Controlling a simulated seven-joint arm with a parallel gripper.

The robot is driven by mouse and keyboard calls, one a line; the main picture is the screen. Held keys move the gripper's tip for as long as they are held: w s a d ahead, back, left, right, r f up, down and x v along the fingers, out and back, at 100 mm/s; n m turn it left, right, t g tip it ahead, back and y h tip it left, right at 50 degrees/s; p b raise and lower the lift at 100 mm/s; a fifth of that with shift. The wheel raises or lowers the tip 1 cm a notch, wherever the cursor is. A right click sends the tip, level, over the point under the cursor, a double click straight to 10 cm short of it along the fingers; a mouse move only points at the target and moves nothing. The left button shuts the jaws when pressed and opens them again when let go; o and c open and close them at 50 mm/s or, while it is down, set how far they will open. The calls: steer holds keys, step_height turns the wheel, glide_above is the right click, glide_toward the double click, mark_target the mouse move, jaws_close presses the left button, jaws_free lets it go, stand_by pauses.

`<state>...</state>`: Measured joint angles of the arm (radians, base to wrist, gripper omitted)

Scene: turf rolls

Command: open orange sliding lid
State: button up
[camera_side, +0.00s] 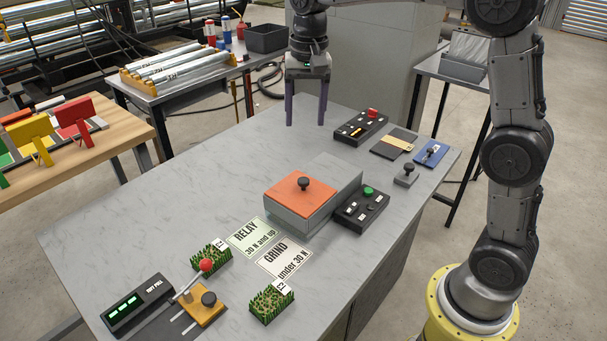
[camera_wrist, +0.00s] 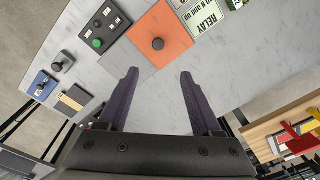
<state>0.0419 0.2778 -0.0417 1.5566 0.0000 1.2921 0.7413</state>
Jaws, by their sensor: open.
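The orange sliding lid (camera_side: 301,194) lies on a grey box (camera_side: 285,220) in the middle of the table, with a black knob (camera_side: 303,183) on it. A grey flat section extends from the box behind the lid. In the wrist view the orange lid (camera_wrist: 160,35) and its knob (camera_wrist: 157,44) show ahead of the fingers. My gripper (camera_side: 306,122) is open and empty, with its purple fingers pointing down above the far part of the table, behind the box and apart from it. Its fingers also show in the wrist view (camera_wrist: 160,85).
A black panel with a green button (camera_side: 368,191) stands right beside the box. Another panel with a red button (camera_side: 372,113) stands behind. RELAY (camera_side: 252,236) and GRIND (camera_side: 282,259) cards lie in front, near turf pieces (camera_side: 271,303).

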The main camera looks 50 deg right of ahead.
mark_target(304, 180)
steer(key=shift+g, duration=0.3)
steer(key=f, duration=1.6)
steer(key=shift+w+d+f, duration=0.1)
steer(key=shift+w+f, duration=0.1)
steer(key=shift+w, duration=0.1)
jaws_close()
stand_by(0.5)
